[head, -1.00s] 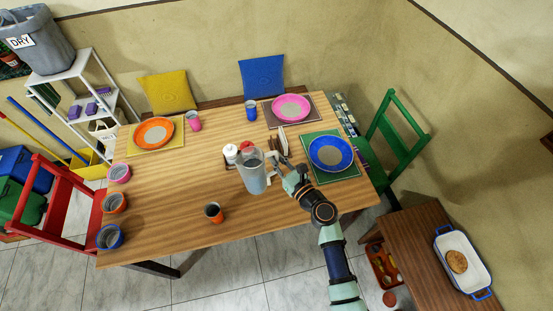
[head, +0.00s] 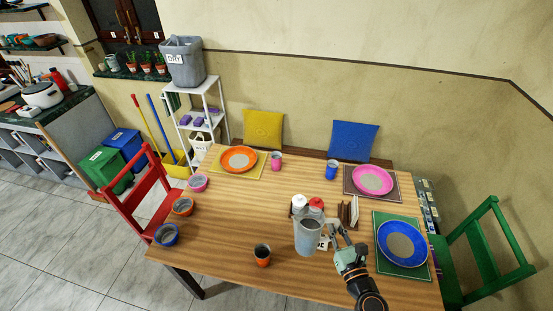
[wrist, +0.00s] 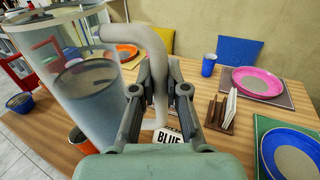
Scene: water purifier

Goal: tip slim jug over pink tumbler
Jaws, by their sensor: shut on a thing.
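The slim jug (head: 309,238) is tall and clear grey with a pale curved handle. It is upright, with bluish water in its lower part in the wrist view (wrist: 92,100). My gripper (head: 336,231) is shut on the jug's handle (wrist: 159,60), with one finger on each side. I cannot tell whether the base touches the table. The pink tumbler (head: 276,161) stands upright at the far side of the table, beside the orange plate, well behind and left of the jug. I cannot make it out in the wrist view.
White (head: 298,204) and red-topped (head: 316,206) containers stand just behind the jug. An orange cup (head: 262,255) is front left. A blue tumbler (head: 332,169) stands at the back. The left-middle tabletop is clear.

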